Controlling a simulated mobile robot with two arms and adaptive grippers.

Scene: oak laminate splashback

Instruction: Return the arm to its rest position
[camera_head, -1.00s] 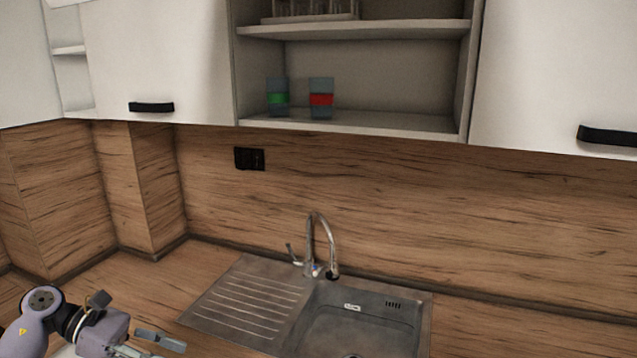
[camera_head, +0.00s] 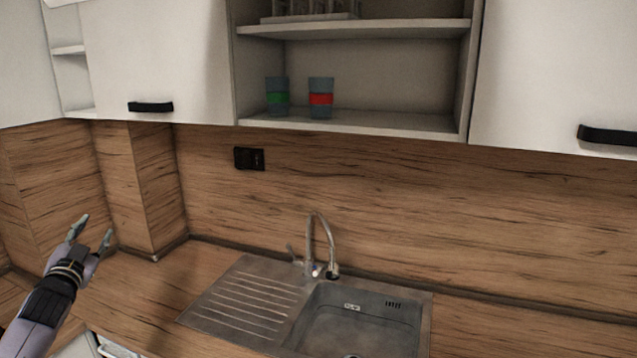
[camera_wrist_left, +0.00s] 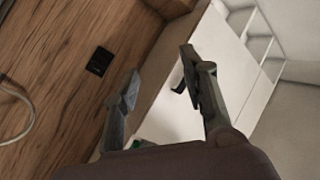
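My left gripper (camera_head: 91,229) is at the lower left in the head view, with its fingers pointing up and spread apart. It is open and holds nothing, above the left part of the wooden counter (camera_head: 135,290). In the left wrist view its two fingers (camera_wrist_left: 160,85) stand apart with nothing between them. My right gripper is not in view.
A sink (camera_head: 365,318) with a faucet (camera_head: 322,245) is set in the counter to the right. A green-banded cup (camera_head: 278,97) and a red-banded cup (camera_head: 321,98) stand in the open shelf (camera_head: 400,122). A black socket (camera_head: 249,158) is on the splashback.

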